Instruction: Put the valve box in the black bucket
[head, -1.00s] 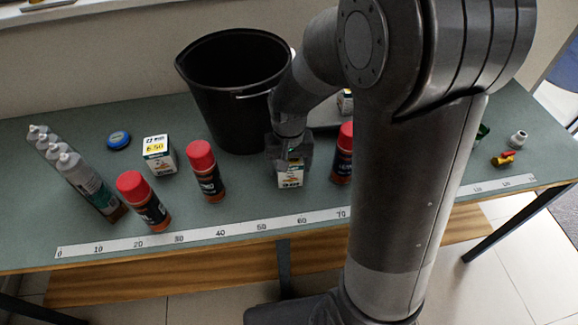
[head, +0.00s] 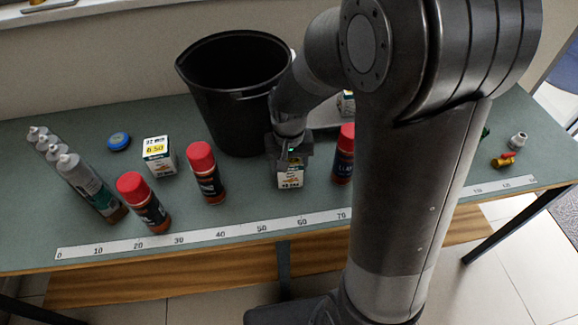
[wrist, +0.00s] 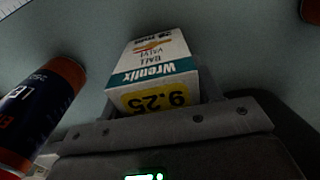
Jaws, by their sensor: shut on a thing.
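The valve box (head: 290,177) is a small white and green carton near the middle of the bench. My gripper (head: 289,155) is shut on it from above. In the wrist view the valve box (wrist: 155,62) sits between the fingers and shows "Ball valve" and a yellow 9.25 label. I cannot tell whether its base touches the bench. The black bucket (head: 235,115) stands upright behind and to the left of my gripper, its mouth open. Part of its right side is hidden by my arm.
Red-capped spray cans stand left (head: 205,172) and right (head: 343,155) of the box. A similar carton marked 6.50 (head: 158,157), another red-capped can (head: 143,200) and several grey-tipped tubes (head: 85,180) are at left. Another carton (head: 346,103) is partly hidden behind my arm.

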